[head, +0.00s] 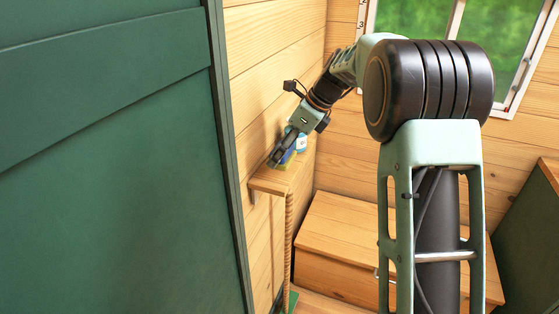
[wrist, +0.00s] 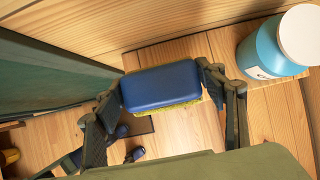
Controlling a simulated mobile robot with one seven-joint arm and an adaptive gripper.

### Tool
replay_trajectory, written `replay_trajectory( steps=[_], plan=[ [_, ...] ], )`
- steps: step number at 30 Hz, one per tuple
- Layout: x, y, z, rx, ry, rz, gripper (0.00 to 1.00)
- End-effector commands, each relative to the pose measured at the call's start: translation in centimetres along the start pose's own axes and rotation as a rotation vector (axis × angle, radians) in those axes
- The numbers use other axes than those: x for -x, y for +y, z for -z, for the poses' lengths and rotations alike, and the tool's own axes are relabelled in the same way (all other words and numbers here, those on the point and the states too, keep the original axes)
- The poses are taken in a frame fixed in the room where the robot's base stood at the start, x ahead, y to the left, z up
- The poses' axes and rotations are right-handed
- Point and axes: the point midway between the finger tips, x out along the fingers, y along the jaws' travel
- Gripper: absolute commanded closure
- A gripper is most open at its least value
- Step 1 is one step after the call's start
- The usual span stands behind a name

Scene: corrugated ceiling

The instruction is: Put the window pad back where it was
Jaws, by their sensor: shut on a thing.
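The window pad (wrist: 160,84) is a blue block with a yellow-green underside. My gripper (wrist: 162,88) is shut on it, with one finger at each end of the pad in the wrist view. In the head view my gripper (head: 279,157) is at the small wooden wall shelf (head: 268,181), and the pad (head: 288,156) shows partly behind the fingers. The pad is at the shelf's end; I cannot tell whether it touches the shelf top. The shelf's bare wood (wrist: 268,112) also shows in the wrist view.
A blue jar with a white lid (wrist: 272,52) stands on the shelf, close to my right-hand finger. A large green panel (head: 110,160) fills the left side. A wooden box bench (head: 345,235) is below, and a window (head: 490,35) is at the back.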

Motion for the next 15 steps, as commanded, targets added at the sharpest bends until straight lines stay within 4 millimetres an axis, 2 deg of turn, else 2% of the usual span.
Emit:
replay_trajectory(
  steps=[9, 15],
  plan=[
    [-2.3, -1.1, 0.0, 0.000, 0.001, -0.002, 0.58],
    [-4.5, -1.0, 1.4, 0.000, 0.001, 0.000, 0.58]
  ],
)
